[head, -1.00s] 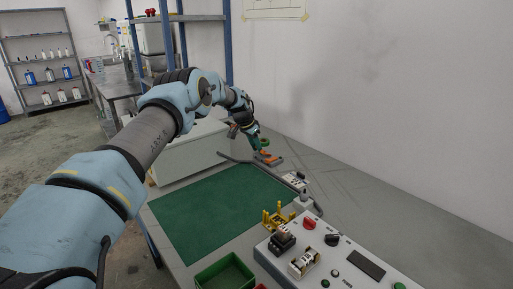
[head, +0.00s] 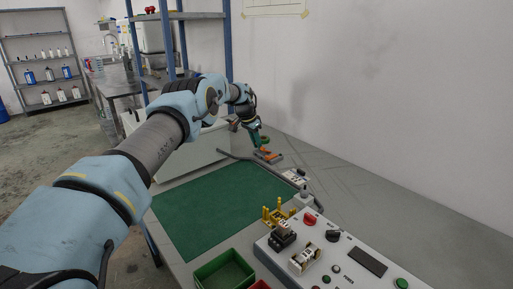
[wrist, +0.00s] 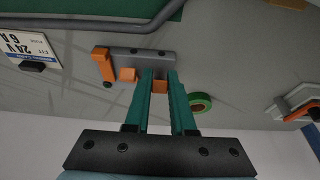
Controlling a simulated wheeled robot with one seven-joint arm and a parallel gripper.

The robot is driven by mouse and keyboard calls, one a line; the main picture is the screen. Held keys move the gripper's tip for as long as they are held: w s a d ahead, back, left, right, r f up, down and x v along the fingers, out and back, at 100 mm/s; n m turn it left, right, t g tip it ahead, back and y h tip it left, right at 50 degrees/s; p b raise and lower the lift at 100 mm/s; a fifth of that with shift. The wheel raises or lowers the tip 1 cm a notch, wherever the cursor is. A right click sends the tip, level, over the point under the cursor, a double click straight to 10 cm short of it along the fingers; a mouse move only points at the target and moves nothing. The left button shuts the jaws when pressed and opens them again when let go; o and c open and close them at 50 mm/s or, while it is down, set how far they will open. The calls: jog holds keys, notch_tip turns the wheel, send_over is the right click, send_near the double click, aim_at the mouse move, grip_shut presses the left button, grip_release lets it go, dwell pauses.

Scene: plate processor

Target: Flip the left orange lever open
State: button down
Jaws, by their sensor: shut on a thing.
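A grey fixture (wrist: 155,58) with orange parts lies on the bench, across the wrist view's upper middle. An upright orange piece (wrist: 102,66) is at its left end, with a small orange block (wrist: 127,74) beside it. My gripper (wrist: 160,82) reaches the fixture with its teal fingers shut on another orange piece (wrist: 160,87), which looks like the lever; the fingers hide its sides. A second grey and orange fixture (wrist: 298,112) is at the wrist view's right edge. In the head view, my gripper (head: 257,137) is just above orange fixture parts (head: 267,155) at the far bench end.
A green tape roll (wrist: 200,102) lies close to the right finger. A white labelled plate (wrist: 25,48) and a grey cable (wrist: 90,30) lie to the left. A green mat (head: 215,210), green bin (head: 224,272) and control panel (head: 345,258) are nearer, with the wall behind.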

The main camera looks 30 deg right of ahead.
jog(key=shift+d+r+y+b, duration=0.1)
jog(key=shift+r+y+b, duration=0.05)
jog(key=shift+y+b, duration=0.25)
jog(key=c, duration=1)
grip_release()
jog(key=shift+c, duration=0.2)
jog(key=b+v, duration=0.3)
jog(key=v, duration=0.7)
jog(key=shift+r, duration=0.4)
